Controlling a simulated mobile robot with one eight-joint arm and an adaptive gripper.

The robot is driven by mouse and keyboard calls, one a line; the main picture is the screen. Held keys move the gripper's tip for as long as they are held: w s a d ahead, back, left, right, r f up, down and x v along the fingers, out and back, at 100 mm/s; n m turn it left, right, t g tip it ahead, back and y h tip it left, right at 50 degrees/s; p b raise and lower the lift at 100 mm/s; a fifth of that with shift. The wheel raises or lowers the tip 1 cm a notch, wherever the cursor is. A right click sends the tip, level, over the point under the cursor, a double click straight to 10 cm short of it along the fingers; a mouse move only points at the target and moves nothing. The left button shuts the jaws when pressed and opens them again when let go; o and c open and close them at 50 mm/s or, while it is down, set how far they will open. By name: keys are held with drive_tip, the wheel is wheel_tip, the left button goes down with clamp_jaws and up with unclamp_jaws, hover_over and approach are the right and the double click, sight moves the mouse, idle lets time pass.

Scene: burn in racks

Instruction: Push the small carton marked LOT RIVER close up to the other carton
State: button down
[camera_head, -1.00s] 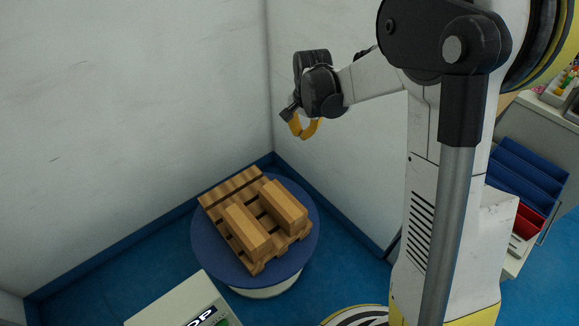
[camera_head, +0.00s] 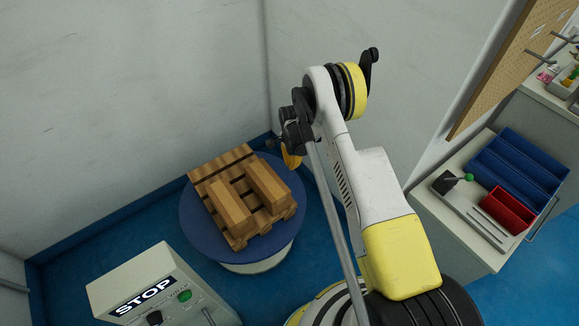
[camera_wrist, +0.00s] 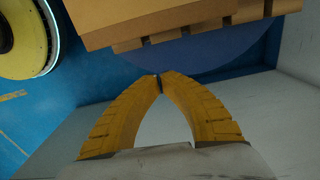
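Two small brown cartons, a left one (camera_head: 229,209) and a right one (camera_head: 267,187), lie side by side with a gap between them on a wooden pallet (camera_head: 215,172). No marking is readable, so I cannot tell which is LOT RIVER. The pallet rests on a round blue platform (camera_head: 196,222). My gripper (camera_head: 291,157), with yellow fingers, is beyond the pallet at its upper right, apart from both cartons. In the wrist view my gripper (camera_wrist: 159,80) has its fingertips together with nothing between them. The pallet's edge (camera_wrist: 165,42) and the platform (camera_wrist: 215,58) show beyond them.
A grey box marked STOP (camera_head: 150,270) with a green button stands at the front left. White walls close off the back. A bench with blue bins (camera_head: 515,170) and a red bin (camera_head: 508,208) is at the right.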

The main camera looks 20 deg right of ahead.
sight(266, 189)
drive_tip(key=a+f+b, duration=0.1)
drive_tip(key=f, duration=0.1)
drive_tip(key=a+f+b, duration=0.1)
drive_tip(key=f+b, duration=0.1)
drive_tip(key=f, duration=0.1)
drive_tip(key=s+a+f+b, duration=0.1)
drive_tip(key=f, duration=0.2)
drive_tip(key=shift+a+b, duration=0.35)
drive_tip(key=shift+a, duration=0.05)
drive_tip(key=a, duration=0.2)
drive_tip(key=s+a, duration=0.1)
drive_tip(key=a, duration=0.2)
drive_tip(key=s+a, duration=0.1)
drive_tip(key=a, duration=0.2)
drive_tip(key=shift+s, duration=0.1)
drive_tip(key=shift+d, duration=0.1)
